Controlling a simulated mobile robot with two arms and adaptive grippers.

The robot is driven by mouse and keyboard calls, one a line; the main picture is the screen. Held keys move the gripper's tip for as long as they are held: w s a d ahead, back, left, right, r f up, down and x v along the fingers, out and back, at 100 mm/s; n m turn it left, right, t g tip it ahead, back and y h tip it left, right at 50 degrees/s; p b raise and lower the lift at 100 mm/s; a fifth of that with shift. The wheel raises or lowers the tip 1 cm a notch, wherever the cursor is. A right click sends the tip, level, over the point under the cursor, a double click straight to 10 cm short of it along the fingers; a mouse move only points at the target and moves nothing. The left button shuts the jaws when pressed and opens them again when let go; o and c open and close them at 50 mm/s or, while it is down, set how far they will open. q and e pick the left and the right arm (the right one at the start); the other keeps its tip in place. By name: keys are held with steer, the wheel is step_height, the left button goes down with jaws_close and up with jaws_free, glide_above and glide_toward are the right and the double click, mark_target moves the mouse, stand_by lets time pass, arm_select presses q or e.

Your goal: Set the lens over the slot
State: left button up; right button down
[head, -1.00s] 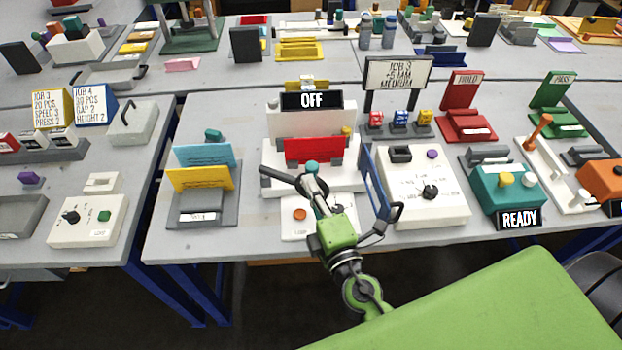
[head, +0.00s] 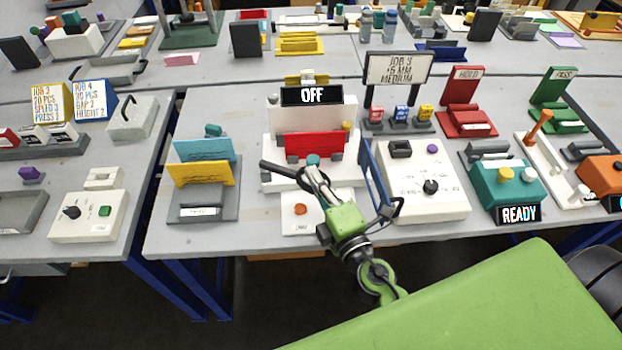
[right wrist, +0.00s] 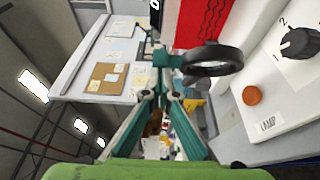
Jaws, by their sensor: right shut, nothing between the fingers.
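The lens appears to be the black ring (right wrist: 213,61) on a teal mount in the right wrist view, in front of the red panel (right wrist: 203,22). In the head view it seems to be the dark bar (head: 281,174), seen nearly edge-on beside a teal knob (head: 313,160). My right gripper (head: 314,174) is shut and empty, its tips close to that knob; contact cannot be told. Its teal fingers (right wrist: 158,97) converge below the mount in the wrist view. The red panel (head: 313,144) stands in the white machine. I cannot make out the slot clearly. My left gripper is not in view.
The "OFF" display (head: 312,95) stands above the machine. An orange button (head: 301,209) is in front. A blue upright piece (head: 372,175) and a white dial box (head: 425,183) stand right. A grey holder with yellow and blue cards (head: 202,174) is left.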

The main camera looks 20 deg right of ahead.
steer(key=shift+w+d+n+g+y, duration=0.15)
steer(key=shift+w+d+n+y, duration=0.35)
steer(key=shift+d+y, duration=0.25)
steer(key=shift+w+d+n+g+y, duration=0.15)
steer(key=shift+w+d+n+y, duration=0.4)
steer(key=shift+y, duration=0.3)
steer(key=shift+w+d, duration=1.35)
steer(key=shift+w, duration=0.3)
